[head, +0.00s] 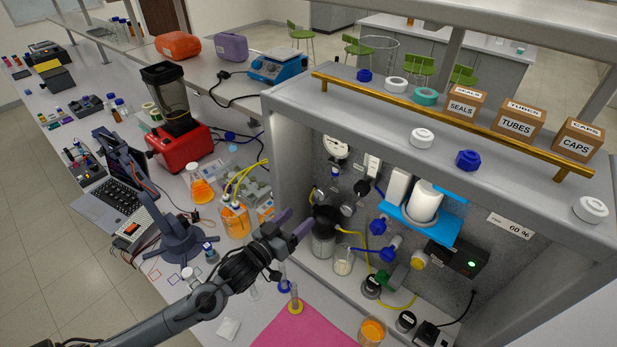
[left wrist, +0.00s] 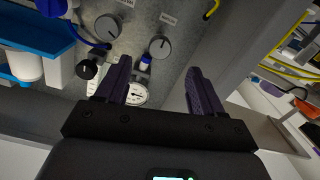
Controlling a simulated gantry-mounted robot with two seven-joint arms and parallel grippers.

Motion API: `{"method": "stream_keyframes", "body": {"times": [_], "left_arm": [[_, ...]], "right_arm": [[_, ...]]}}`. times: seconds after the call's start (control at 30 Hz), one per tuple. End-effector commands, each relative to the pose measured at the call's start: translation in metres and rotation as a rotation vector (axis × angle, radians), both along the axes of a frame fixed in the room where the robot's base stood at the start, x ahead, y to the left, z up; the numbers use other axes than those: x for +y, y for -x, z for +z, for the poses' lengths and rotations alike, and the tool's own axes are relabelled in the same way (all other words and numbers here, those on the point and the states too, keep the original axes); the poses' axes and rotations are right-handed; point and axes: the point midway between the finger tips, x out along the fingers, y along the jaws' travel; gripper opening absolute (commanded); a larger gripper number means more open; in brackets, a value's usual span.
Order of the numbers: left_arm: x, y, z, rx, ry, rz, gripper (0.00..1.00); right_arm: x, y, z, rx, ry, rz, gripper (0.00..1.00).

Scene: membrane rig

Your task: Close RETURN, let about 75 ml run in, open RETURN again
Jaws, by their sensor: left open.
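My left gripper (head: 292,226) is open and empty in front of the rig panel (head: 450,225). In the left wrist view, its two dark purple fingers (left wrist: 160,88) point at the panel, with a blue-and-white fitting and a round gauge (left wrist: 138,95) between or behind them. Two grey round knobs, one upper left (left wrist: 108,27) and one nearer the middle (left wrist: 160,46), sit beyond the fingertips; no contact shows. Their labels are too small to read, so I cannot tell which is RETURN. A jar (head: 322,246) and a beaker with pale liquid (head: 343,262) stand below the panel.
A white cylinder (head: 424,202) sits on a blue bracket. A black box (head: 457,260) shows a green light. A pink mat (head: 300,330) lies in front. The shelf (head: 290,100) overhangs the panel.

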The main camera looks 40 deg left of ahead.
Motion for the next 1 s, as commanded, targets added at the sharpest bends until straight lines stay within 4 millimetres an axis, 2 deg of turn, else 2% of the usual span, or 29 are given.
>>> {"method": "stream_keyframes", "body": {"times": [0.03, 0.13, 0.3, 0.47, 0.8, 1.0], "left_arm": [[0.006, -0.007, -0.005, -0.012, -0.033, -0.004, 0.68], [0.010, -0.015, 0.005, -0.036, -0.063, -0.011, 0.68], [0.011, -0.026, 0.012, -0.049, -0.068, -0.010, 0.68], [0.012, -0.045, 0.014, -0.049, -0.068, -0.010, 0.68], [0.016, -0.096, 0.013, -0.046, -0.066, -0.010, 0.68], [0.017, -0.116, 0.012, -0.046, -0.067, -0.011, 0.68]], "right_arm": [[0.000, -0.001, -0.014, -0.002, -0.001, -0.001, 0.43], [0.000, -0.004, -0.018, -0.009, -0.002, -0.002, 0.43], [-0.005, 0.009, -0.024, 0.024, 0.015, 0.003, 0.43], [-0.006, 0.008, -0.018, 0.018, 0.021, 0.007, 0.43], [-0.004, 0.005, -0.007, 0.010, 0.013, 0.004, 0.43], [-0.003, 0.005, -0.003, 0.010, 0.007, 0.001, 0.43]]}}
